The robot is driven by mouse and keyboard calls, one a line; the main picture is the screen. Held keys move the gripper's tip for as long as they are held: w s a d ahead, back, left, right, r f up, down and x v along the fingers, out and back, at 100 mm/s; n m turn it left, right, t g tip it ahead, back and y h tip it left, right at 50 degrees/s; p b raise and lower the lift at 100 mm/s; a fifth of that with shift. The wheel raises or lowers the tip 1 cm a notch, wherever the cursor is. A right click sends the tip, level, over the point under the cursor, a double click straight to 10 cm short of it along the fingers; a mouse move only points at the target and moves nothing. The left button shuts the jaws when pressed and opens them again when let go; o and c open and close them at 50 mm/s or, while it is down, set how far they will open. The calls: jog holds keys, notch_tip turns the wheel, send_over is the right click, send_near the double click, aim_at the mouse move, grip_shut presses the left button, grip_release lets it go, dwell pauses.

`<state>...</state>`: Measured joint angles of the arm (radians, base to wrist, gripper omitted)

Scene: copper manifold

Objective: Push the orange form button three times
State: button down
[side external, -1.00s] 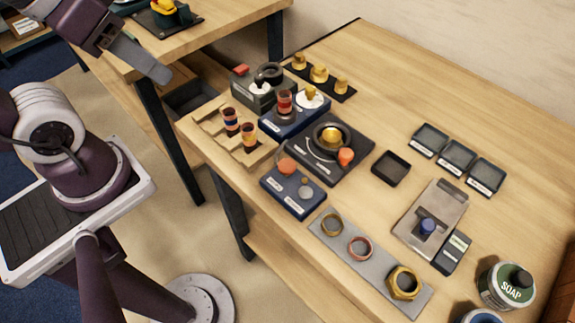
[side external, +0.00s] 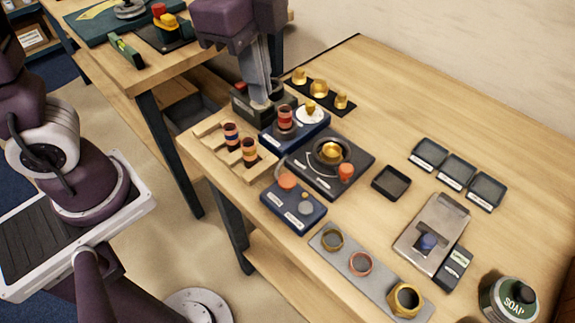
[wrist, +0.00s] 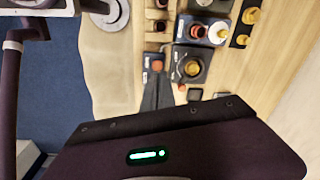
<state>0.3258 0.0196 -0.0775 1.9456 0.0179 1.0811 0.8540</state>
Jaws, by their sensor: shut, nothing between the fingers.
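A blue control box (side external: 281,207) near the table's left edge carries an orange button (side external: 287,181) and a grey button (side external: 305,207). A second orange button (side external: 346,171) sits on the dark forming unit (side external: 322,182), beside a round die with a gold piece. The labels are too small to read. My gripper (side external: 262,101) points down with its fingers together, in front of the dark box at the back left, covering part of it. It holds nothing. In the wrist view the fingers (wrist: 157,78) appear just below the orange button (wrist: 157,65); their height is unclear.
A wooden rack (side external: 220,150) with striped cylinders and a blue unit (side external: 300,130) with a red cylinder stand close to my gripper. Gold pieces (side external: 319,89) stand behind. A grey strip with rings (side external: 350,270) lies in front.

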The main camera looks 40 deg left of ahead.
aim_at(287, 179)
jog(key=d+m, duration=0.1)
jog(key=w+d+f+m, duration=0.1)
jog(key=d+f+m+g, duration=0.1)
jog(key=d, duration=0.1)
jog(key=shift+w+f+m, duration=0.2)
jog(key=shift+w+m, duration=0.05)
jog(key=shift+m, duration=0.05)
notch_tip(287, 179, down, 14)
jog(key=shift+f, duration=0.1)
dwell(0.3)
jog(key=shift+a+f, duration=0.1)
jog(key=shift+f, duration=0.9)
notch_tip(287, 179, up, 14)
jog(key=shift+r, duration=0.15)
jog(key=shift+r, duration=0.1)
